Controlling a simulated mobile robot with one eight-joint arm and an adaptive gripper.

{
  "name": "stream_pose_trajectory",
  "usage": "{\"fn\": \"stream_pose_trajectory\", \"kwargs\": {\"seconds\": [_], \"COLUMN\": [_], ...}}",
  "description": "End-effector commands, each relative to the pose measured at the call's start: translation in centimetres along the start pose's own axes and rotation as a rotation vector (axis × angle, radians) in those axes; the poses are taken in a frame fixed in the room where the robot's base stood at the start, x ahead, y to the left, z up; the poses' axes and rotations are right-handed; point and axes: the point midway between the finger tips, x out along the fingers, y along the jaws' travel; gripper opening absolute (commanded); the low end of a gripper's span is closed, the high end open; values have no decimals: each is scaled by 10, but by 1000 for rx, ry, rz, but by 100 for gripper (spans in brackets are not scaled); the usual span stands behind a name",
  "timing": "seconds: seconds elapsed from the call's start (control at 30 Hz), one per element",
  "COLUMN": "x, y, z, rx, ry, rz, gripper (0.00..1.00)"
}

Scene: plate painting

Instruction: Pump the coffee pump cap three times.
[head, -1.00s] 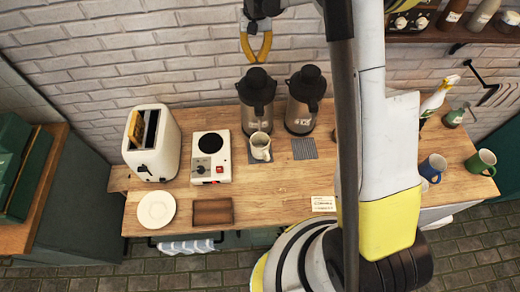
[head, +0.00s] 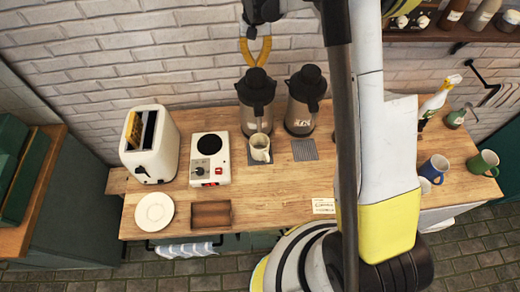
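Two steel coffee pump pots with black caps stand side by side at the back of the wooden counter. The left pot (head: 257,120) has its black pump cap (head: 256,80) directly below my gripper (head: 256,62). The right pot (head: 301,112) has a similar black cap (head: 306,74). My gripper's yellow fingers point down, with their tips at or just above the left cap; whether they touch it I cannot tell. The fingers form a loop with a gap between them and hold nothing visible. A cream mug (head: 260,147) stands in front of the left pot.
A white toaster (head: 152,150), a hot plate (head: 211,165), a white plate (head: 154,212) and a brown tray (head: 211,215) are to the left. Blue (head: 435,167) and green (head: 482,162) mugs stand to the right. The front middle of the counter (head: 270,200) is clear.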

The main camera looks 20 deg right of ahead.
Motion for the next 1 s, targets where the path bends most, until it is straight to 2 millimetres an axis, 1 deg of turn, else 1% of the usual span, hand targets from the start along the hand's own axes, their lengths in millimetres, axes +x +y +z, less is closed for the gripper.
{"fn": "stream_pose_trajectory", "kwargs": {"seconds": [0.57, 1.0], "x": [0, 15], "y": [0, 0], "z": [0, 0], "rx": [0, 0], "ry": [0, 0], "rz": [0, 0], "gripper": [0, 0]}}
